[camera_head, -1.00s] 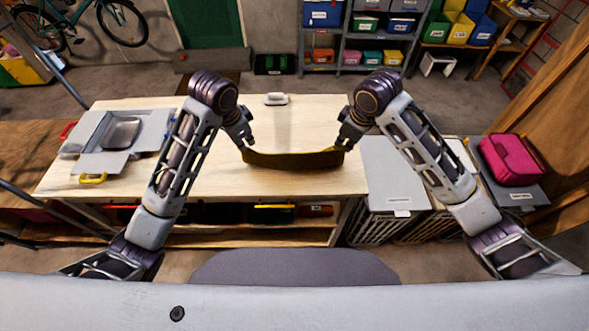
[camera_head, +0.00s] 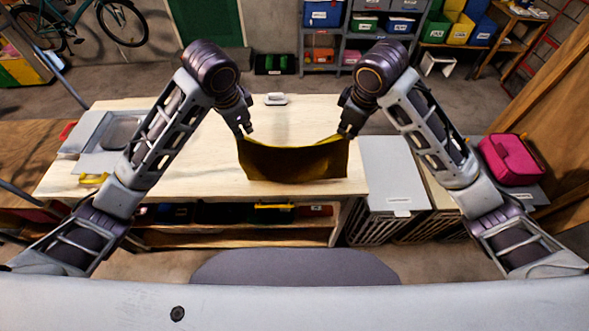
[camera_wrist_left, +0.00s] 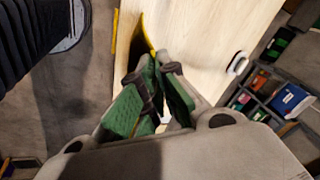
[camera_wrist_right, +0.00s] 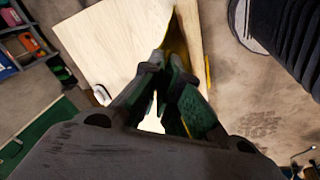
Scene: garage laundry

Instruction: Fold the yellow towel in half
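The yellow towel (camera_head: 293,163) hangs between my two grippers over the near part of the wooden table (camera_head: 210,160). Its top edge sags in the middle, and its near face looks dark. My left gripper (camera_head: 243,131) is shut on the towel's left upper corner. My right gripper (camera_head: 346,133) is shut on its right upper corner. In the left wrist view the towel (camera_wrist_left: 137,40) shows at the fingertips. In the right wrist view the towel (camera_wrist_right: 176,42) also runs from the fingertips. Whether the lower edge touches the table is hard to tell.
A white-handled object (camera_head: 275,99) lies at the table's back edge. A grey open box (camera_head: 100,140) stands on the table's left. Grey-lidded hampers (camera_head: 395,175) and a pink case (camera_head: 511,158) are at the right. The middle of the table behind the towel is clear.

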